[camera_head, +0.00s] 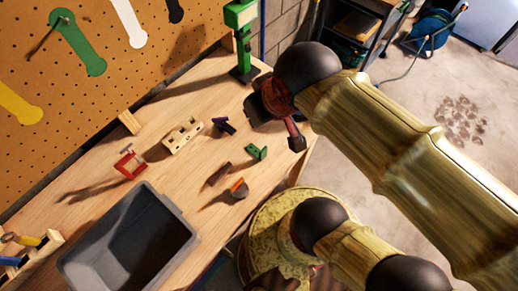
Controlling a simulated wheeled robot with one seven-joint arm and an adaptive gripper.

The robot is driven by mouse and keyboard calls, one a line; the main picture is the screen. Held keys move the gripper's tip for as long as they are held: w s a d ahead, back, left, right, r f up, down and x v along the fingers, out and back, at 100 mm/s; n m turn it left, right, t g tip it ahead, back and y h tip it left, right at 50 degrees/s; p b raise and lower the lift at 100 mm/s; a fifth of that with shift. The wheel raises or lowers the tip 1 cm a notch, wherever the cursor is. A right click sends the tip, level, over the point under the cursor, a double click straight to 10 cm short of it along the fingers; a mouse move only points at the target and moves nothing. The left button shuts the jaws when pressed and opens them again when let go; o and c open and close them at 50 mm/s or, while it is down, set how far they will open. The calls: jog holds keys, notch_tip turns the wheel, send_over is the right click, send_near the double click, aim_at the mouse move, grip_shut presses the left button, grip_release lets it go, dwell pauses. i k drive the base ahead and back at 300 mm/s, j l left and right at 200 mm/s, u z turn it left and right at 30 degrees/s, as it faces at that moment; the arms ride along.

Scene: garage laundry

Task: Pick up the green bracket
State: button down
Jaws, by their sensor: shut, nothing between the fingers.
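The green bracket (257,152) is a small angled piece lying on the wooden workbench near its right edge. My gripper (296,142) is to the right of the bracket in the picture and looks raised near the bench edge. It is shut and empty, with a clear gap between it and the bracket. My arm hides part of my gripper, so its fingers show only in part.
Near the bracket lie a brown block (219,174), an orange-and-dark piece (239,188), a purple piece (225,127) and a wooden block with holes (182,135). A red clamp (129,164), a grey bin (72,262) and a green stand (243,60) are farther off.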

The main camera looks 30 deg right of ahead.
aim_at(260, 154)
jog(key=k+j, duration=0.7)
jog(key=k, duration=0.15)
jog(key=i+z, duration=0.05)
